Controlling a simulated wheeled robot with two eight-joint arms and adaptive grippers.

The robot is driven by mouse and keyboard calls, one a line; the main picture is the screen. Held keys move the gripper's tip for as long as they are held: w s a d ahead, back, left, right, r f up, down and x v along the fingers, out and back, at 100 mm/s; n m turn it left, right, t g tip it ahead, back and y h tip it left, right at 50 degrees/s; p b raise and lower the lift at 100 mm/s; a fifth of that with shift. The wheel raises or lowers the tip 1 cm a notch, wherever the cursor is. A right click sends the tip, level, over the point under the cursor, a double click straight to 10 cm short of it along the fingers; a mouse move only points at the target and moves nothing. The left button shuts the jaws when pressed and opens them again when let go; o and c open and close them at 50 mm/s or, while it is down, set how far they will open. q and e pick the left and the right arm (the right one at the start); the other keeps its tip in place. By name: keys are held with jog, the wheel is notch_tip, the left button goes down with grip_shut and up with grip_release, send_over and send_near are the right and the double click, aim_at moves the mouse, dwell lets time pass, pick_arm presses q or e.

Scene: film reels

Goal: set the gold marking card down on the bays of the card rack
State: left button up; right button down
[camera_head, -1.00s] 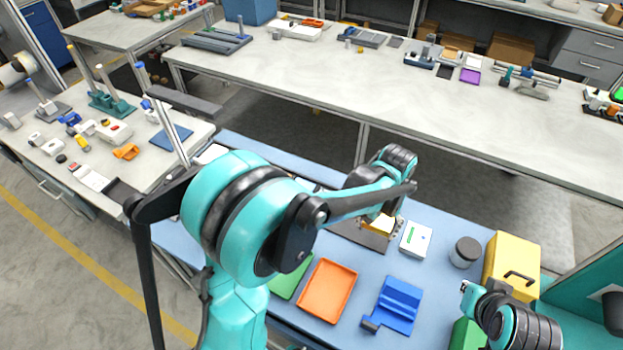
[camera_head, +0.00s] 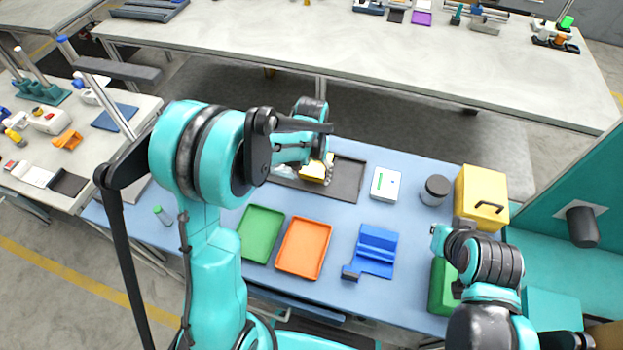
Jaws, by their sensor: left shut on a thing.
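The gold marking card (camera_head: 314,172) shows as a yellow piece at my left gripper (camera_head: 320,166), which is shut on it. Part of the card is hidden by the fingers. They are over or close above a dark flat rack-like tray (camera_head: 349,181) at the back of the blue table; I cannot tell whether the card touches it.
On the blue table (camera_head: 345,212) are a green tray (camera_head: 260,233), an orange tray (camera_head: 303,247), a blue stand (camera_head: 375,250), a white box (camera_head: 385,184), a dark-lidded jar (camera_head: 435,190) and the yellow case (camera_head: 481,197). A green box (camera_head: 441,286) is beside my right arm.

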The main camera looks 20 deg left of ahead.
pick_arm(q)
notch_tip(320, 180, down, 2)
jog(key=shift+r, duration=0.1)
pick_arm(e)
jog(key=shift+f, duration=0.45)
jog(key=shift+f, duration=0.1)
pick_arm(q)
jog(key=o, duration=1.3)
